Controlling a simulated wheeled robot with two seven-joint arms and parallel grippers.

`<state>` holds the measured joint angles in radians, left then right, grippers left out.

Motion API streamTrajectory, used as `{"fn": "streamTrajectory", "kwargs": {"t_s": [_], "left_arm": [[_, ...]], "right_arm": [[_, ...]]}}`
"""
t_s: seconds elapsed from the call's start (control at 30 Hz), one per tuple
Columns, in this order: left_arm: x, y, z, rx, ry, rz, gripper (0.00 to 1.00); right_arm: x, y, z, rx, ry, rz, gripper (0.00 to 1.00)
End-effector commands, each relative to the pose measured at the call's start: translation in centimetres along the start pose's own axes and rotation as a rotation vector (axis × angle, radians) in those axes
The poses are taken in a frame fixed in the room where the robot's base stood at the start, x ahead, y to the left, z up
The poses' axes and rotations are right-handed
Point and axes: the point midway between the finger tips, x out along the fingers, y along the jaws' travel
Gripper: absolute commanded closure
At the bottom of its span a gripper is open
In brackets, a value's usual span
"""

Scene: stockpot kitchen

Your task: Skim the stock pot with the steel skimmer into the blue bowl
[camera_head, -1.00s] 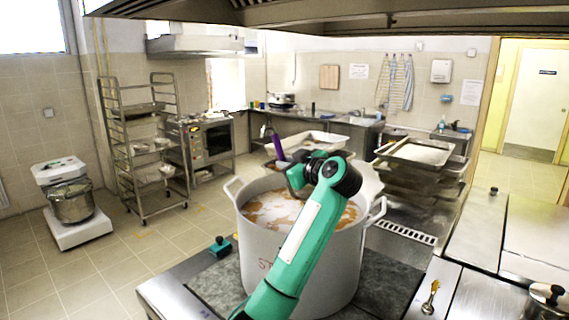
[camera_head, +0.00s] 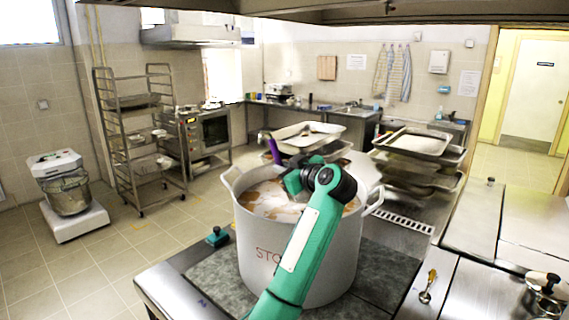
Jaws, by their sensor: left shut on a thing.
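The large stock pot (camera_head: 262,245) stands on the dark stove top in the middle of the view. Brown and pale froth (camera_head: 262,194) covers the liquid inside it. My left gripper (camera_head: 291,181) is over the pot's opening, low near the liquid. It is shut on the skimmer, whose purple handle (camera_head: 272,150) sticks up tilted behind it. The skimmer's head is hidden by the gripper and arm or by the liquid. My left arm crosses in front of the pot's right half. I see no blue bowl. My right gripper is not in view.
A teal knob-like object (camera_head: 217,237) sits at the stove's left edge. A ladle-like utensil (camera_head: 428,287) lies on the steel counter (camera_head: 470,285) at right, near a lidded steel pot (camera_head: 545,293). Stacked trays (camera_head: 417,143) stand behind the pot.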

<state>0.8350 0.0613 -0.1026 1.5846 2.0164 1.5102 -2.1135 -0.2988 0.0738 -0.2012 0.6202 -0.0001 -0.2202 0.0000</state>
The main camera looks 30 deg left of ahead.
Motion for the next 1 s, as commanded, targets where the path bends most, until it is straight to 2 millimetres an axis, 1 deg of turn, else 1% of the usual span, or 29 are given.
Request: {"fn": "streamTrajectory", "kwargs": {"t_s": [0.03, 0.27, 0.6, 0.8, 1.0], "left_arm": [[0.1, -0.2, 0.6, 0.000, 0.000, 0.000, 1.00], [0.3, -0.9, 2.7, 0.000, -0.002, 0.001, 1.00], [0.8, -2.0, 6.0, 0.000, -0.001, 0.000, 1.00], [1.0, -2.5, 7.5, 0.000, -0.001, 0.000, 1.00], [1.1, -2.7, 8.2, -0.002, 0.000, 0.001, 1.00]], "right_arm": [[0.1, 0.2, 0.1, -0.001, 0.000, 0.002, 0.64], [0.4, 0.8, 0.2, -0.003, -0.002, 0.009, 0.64], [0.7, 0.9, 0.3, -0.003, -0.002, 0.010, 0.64], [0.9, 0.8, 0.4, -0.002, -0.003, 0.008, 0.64], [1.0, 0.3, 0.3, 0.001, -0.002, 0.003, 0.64]]}}
